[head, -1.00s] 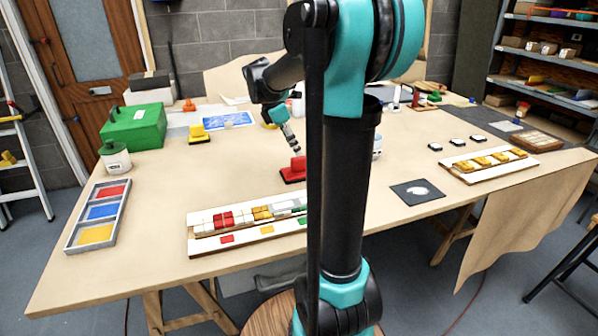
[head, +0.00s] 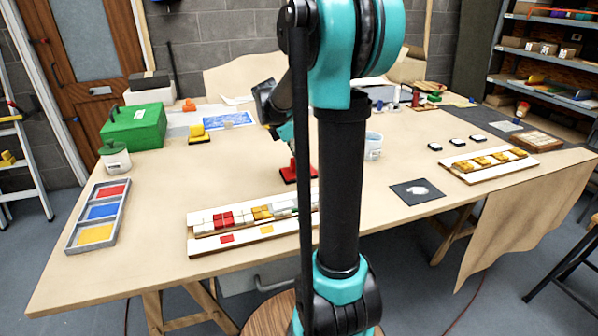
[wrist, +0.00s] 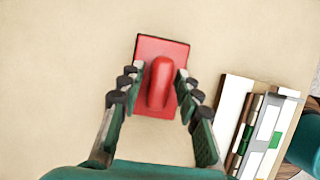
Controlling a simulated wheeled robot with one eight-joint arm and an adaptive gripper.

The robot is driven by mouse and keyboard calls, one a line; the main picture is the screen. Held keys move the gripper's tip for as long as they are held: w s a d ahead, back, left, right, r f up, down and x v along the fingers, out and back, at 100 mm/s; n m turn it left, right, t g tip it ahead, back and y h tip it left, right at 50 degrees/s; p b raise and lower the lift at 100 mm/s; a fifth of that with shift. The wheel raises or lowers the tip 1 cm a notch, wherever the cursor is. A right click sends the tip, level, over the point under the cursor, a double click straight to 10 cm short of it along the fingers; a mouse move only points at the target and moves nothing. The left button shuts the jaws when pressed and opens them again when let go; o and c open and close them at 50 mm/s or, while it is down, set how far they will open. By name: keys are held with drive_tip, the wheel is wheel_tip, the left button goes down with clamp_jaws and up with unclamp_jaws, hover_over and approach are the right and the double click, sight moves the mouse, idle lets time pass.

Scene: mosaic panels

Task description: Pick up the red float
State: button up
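The red float (wrist: 149,108) lies flat on the table in the wrist view, a rectangular plate with a raised rounded handle. In the head view the red float (head: 289,173) is partly hidden behind my arm. My gripper (wrist: 160,80) is open in the wrist view, with one finger on each side of the float's handle and its tips over the plate. A narrow gap seems to show between the fingers and the handle; whether they touch is hard to tell. In the head view my arm hides the gripper.
A panel tray with coloured tiles (head: 205,244) lies in front of the float; it also shows at right in the wrist view (wrist: 232,95). A yellow float (head: 198,135) and green box (head: 135,128) stand behind left. A white cup (head: 374,146) stands right of my arm.

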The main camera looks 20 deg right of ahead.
clamp_jaws()
drive_tip(key=shift+r, duration=0.1)
wheel_tip(320, 180, up, 20)
idle(0.8)
drive_tip(key=shift+c, duration=1.1)
unclamp_jaws()
clamp_jaws()
